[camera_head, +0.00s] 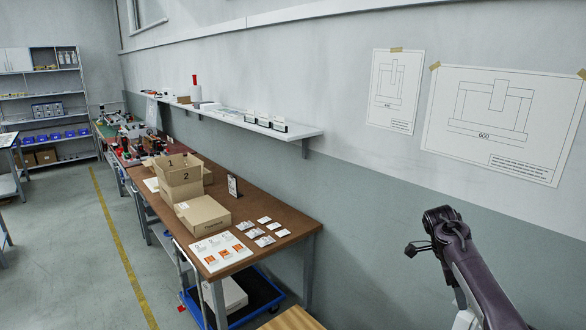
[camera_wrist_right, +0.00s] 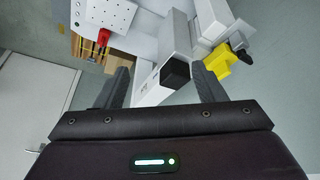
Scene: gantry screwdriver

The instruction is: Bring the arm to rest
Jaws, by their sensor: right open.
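My right arm (camera_head: 468,262) comes in at the lower right of the head view, dark and bent, in front of the grey wall. A small dark part at its left side seems to be my right gripper (camera_head: 411,248). In the right wrist view the two dark fingers of my right gripper (camera_wrist_right: 160,70) stand wide apart. A pale bar with a black square end (camera_wrist_right: 175,74) shows between them, and I see no finger closed on it. My left arm and gripper are not in view.
The wrist view shows a yellow part (camera_wrist_right: 219,66), a red-handled tool (camera_wrist_right: 104,37) and a white perforated plate (camera_wrist_right: 111,14). In the head view, a brown workbench (camera_head: 262,205) with cardboard boxes (camera_head: 203,215) stands along the wall under a shelf (camera_head: 290,130). Open floor lies left.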

